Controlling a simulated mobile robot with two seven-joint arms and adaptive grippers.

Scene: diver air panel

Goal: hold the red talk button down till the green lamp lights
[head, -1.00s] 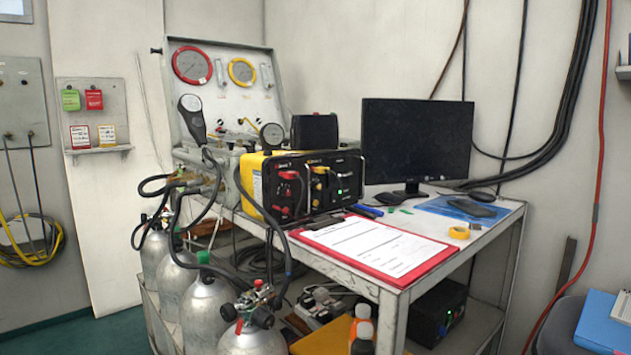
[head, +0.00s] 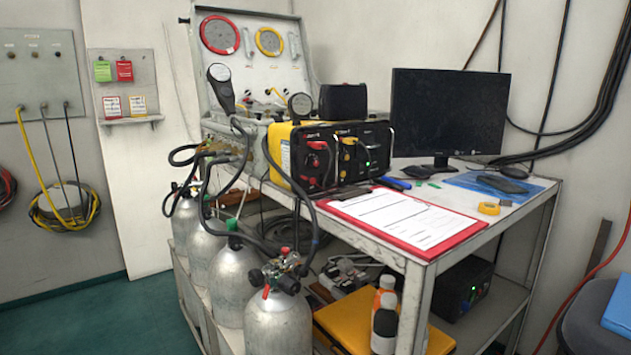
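A yellow and black box (head: 283,155) stands on the workbench, with red parts (head: 316,160) and yellow parts (head: 348,160) on its dark front. A small green light (head: 366,163) shows at the front's right side. I cannot tell which red part is the talk button; the front is too small to read. A black handset-like piece (head: 221,87) stands upright at the left, before the gauge panel (head: 245,65). Neither of my grippers is in view.
A red clipboard (head: 462,236) with paper lies at the bench's front. A monitor (head: 450,112) stands behind it. Several grey cylinders (head: 280,320) with valves and black hoses stand at the left front. The green floor (head: 90,315) at the left is clear.

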